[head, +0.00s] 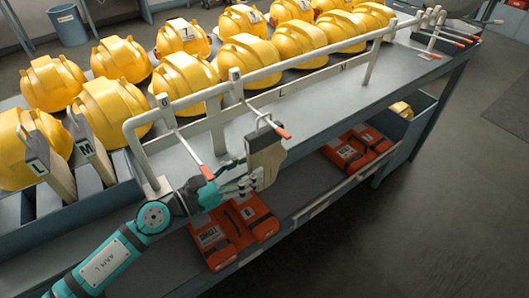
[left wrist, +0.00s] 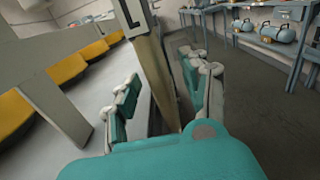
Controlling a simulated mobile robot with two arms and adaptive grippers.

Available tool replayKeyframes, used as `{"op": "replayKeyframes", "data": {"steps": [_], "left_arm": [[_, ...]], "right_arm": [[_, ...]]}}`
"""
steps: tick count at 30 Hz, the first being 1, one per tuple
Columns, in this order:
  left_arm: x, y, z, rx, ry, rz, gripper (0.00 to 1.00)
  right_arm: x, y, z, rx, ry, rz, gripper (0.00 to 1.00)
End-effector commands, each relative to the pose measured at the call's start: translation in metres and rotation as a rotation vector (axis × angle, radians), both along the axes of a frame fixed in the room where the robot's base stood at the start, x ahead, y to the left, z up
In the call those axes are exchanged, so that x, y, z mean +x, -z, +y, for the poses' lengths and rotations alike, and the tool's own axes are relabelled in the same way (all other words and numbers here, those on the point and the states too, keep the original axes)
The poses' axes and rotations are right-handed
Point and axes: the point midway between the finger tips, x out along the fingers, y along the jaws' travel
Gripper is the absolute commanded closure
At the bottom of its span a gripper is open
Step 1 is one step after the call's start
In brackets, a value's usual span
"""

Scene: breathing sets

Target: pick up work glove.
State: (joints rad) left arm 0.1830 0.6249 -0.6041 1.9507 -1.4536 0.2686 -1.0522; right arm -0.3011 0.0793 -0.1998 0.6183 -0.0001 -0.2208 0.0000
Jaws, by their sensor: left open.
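The work glove is most likely the tan, flat piece (head: 265,158) hanging from a red-tipped hook on the white rail in the head view. In the left wrist view a tan piece (left wrist: 157,80) shows edge-on below a white tag marked L. My left gripper (head: 243,183) is at the lower left side of the hanging piece. In the left wrist view my left gripper's fingers (left wrist: 160,100) are apart, with the tan piece between them in the picture. I cannot tell whether they touch it. My right gripper is not in view.
Yellow helmets (head: 185,75) stand in rows on the grey bench behind the white rail (head: 300,68). Red-tipped hooks (head: 204,166) stick out from the rail. Orange cases (head: 232,230) lie on the lower shelf. Tan pieces tagged L and M stand in a bin (head: 124,196) at left.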

Motion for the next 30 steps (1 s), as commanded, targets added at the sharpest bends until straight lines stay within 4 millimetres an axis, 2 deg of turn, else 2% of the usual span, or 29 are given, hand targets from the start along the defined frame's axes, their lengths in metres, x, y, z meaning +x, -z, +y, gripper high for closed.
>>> {"op": "replayKeyframes", "data": {"steps": [1,5,10,15,23,30], "left_arm": [[0.002,-0.001,-0.003,-0.001,0.001,0.000,0.54],[0.008,0.000,-0.009,-0.001,0.000,0.000,0.54],[0.026,0.001,-0.028,-0.004,0.000,0.001,0.54],[0.037,0.003,-0.042,-0.001,0.000,0.000,0.54],[0.038,0.004,-0.043,0.000,0.000,0.000,0.54],[0.037,0.004,-0.043,-0.001,0.000,0.001,0.85]], "right_arm": [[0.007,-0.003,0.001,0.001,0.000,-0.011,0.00],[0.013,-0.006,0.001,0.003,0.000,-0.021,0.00],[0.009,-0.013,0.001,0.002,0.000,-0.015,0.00],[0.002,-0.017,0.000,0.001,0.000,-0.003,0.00],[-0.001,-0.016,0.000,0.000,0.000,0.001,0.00],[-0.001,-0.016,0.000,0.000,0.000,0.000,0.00]]}}
